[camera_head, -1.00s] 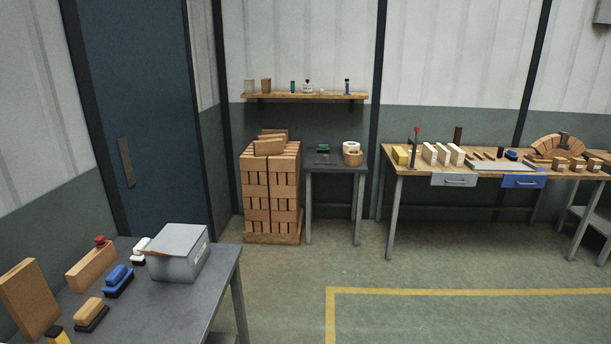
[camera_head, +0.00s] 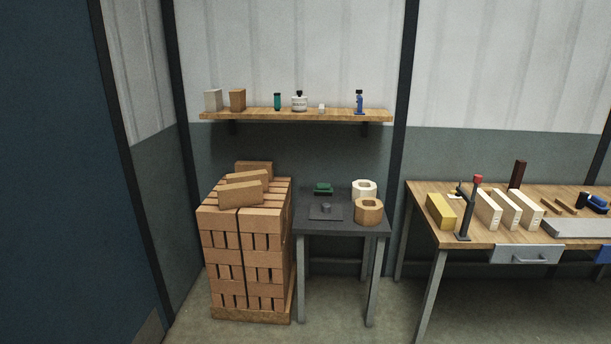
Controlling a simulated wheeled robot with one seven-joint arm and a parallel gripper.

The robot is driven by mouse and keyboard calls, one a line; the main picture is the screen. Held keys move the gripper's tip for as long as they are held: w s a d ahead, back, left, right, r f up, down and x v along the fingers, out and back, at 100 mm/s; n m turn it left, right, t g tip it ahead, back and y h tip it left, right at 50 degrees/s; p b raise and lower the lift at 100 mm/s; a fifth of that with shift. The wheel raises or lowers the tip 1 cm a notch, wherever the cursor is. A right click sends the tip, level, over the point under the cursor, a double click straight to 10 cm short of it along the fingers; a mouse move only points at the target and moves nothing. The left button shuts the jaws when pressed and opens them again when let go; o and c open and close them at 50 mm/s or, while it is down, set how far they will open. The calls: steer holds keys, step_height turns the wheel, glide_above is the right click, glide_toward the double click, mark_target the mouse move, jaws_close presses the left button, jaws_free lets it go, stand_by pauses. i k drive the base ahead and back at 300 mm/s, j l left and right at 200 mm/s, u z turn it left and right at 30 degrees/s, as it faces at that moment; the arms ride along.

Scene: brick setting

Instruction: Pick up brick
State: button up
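A strapped stack of orange-brown bricks (camera_head: 240,262) stands on a pallet on the floor, left of the small dark table. A few loose bricks lie on top of the stack: one in front (camera_head: 240,193), one leaning behind it (camera_head: 246,176) and one at the back (camera_head: 253,167). A brown brick (camera_head: 237,100) and a grey block (camera_head: 213,100) stand on the wall shelf. Several cream bricks (camera_head: 506,211) and a yellow brick (camera_head: 441,211) stand on the wooden workbench. My gripper is not in view.
A small dark table (camera_head: 338,225) beside the stack carries a green item (camera_head: 323,188) and two ring-shaped rolls (camera_head: 368,211). The wooden workbench (camera_head: 470,236) stands to the right. A dark blue door (camera_head: 55,180) fills the left. Floor is clear in front.

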mark_target(249, 193)
steer(key=i+u, duration=0.4)
steer(key=i, duration=0.2)
steer(key=i+u, duration=0.4)
steer(key=i, duration=0.2)
steer(key=i+l+u, duration=0.4)
steer(key=i, duration=0.15)
steer(key=i+j+u, duration=0.15)
steer(key=i+u, duration=0.2)
steer(key=i, duration=0.2)
steer(key=i+u, duration=0.35)
steer(key=i, duration=0.25)
steer(key=i+z, duration=0.35)
steer(key=i, duration=0.15)
steer(key=i+z, duration=0.4)
steer(key=i, duration=0.1)
